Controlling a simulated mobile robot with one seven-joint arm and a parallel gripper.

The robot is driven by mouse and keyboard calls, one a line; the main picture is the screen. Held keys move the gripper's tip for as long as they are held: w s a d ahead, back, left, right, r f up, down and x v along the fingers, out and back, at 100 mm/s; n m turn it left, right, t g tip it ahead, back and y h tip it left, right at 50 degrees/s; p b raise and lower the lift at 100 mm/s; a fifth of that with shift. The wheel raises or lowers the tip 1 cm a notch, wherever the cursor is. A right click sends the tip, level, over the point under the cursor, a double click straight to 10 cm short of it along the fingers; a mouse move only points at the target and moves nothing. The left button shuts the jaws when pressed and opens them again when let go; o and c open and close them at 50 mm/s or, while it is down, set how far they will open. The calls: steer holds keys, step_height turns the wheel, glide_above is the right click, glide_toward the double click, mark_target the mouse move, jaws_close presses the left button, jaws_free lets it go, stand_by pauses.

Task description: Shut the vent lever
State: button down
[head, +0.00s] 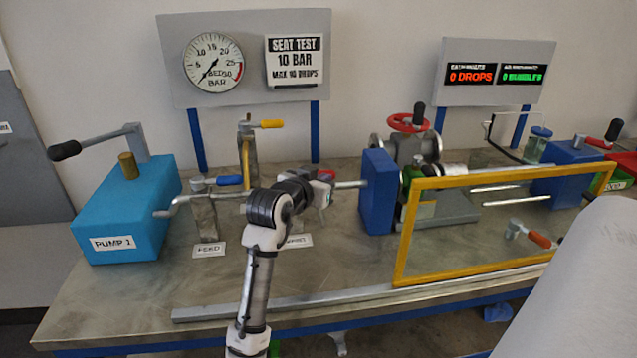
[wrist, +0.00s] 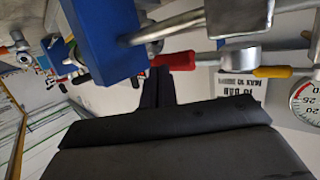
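A lever with a red handle (wrist: 172,61) on a round silver hub (wrist: 240,58) shows in the wrist view. It seems to be the vent lever, but no name can be read on it. In the head view my arm largely hides this spot, and the small label (head: 297,241) there is partly covered. My gripper (head: 322,186) is over the bench among the pipework, left of the upright blue plate (head: 378,192). In the wrist view its dark body fills the lower part, close to the red handle. Contact cannot be told. Its fingers are not clear enough to show their opening.
The blue pump (head: 125,210), the blue-handled feed lever (head: 230,181) and a yellow-handled lever (head: 268,124) stand to the left. A yellow-framed clear guard (head: 404,240) stands at right. Pipes cross the area around my gripper. The front left of the bench (head: 140,290) is clear.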

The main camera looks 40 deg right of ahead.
steer(key=shift+w+d+f, duration=0.1)
steer(key=shift+w+d, duration=0.1)
steer(key=shift+d, duration=0.45)
stand_by(0.4)
